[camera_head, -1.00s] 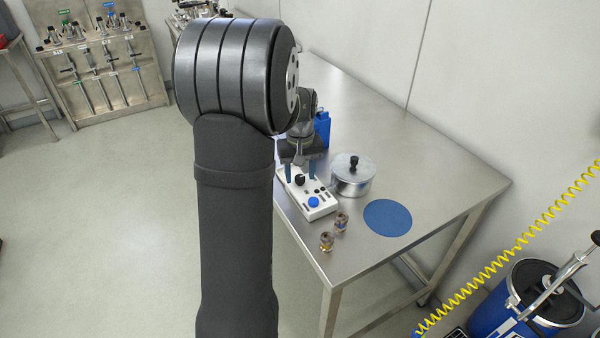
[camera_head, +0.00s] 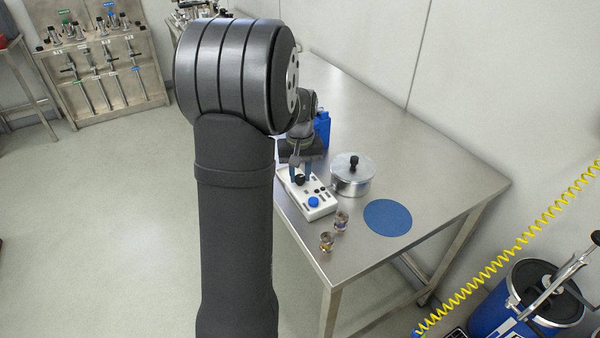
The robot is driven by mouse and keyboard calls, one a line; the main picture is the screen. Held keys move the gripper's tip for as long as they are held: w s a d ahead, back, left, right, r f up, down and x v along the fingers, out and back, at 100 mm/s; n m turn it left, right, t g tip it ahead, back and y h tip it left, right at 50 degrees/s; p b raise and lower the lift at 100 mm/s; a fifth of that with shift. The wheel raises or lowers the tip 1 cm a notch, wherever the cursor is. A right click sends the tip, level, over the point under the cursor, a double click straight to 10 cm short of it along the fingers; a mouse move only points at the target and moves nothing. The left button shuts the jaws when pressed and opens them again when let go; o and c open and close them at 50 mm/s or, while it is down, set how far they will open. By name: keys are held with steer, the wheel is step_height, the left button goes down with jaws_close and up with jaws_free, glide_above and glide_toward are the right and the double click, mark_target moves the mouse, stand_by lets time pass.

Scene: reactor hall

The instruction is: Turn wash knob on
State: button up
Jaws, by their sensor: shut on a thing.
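A white control box (camera_head: 319,207) stands on the steel table, with a large blue knob (camera_head: 313,202) at its near end and a few small dark controls. A black knob (camera_head: 300,179) sits toward its far end. My gripper (camera_head: 300,175) points down over the far end of the box, its blue fingers close together on either side of the black knob. It is shut on this knob. My arm hides the left edge of the box and part of the table. No label on the knob can be read, and its pointer direction is too small to tell.
A lidded metal pot (camera_head: 352,178) stands just right of the box. Two small metal fittings (camera_head: 327,241) stand near the table's front edge. A blue disc (camera_head: 388,217) lies to the right. A blue container (camera_head: 322,127) is behind my gripper. The table's far right part (camera_head: 430,165) is clear.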

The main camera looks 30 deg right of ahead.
mark_target(300, 177)
steer(key=m, duration=0.8)
steer(key=shift+m, duration=0.4)
steer(key=m, duration=0.4)
steer(key=shift+m, duration=1.9)
steer(key=shift+r, duration=0.1)
steer(key=o, duration=1)
step_height(300, 177, up, 17)
steer(key=shift+r, duration=0.2)
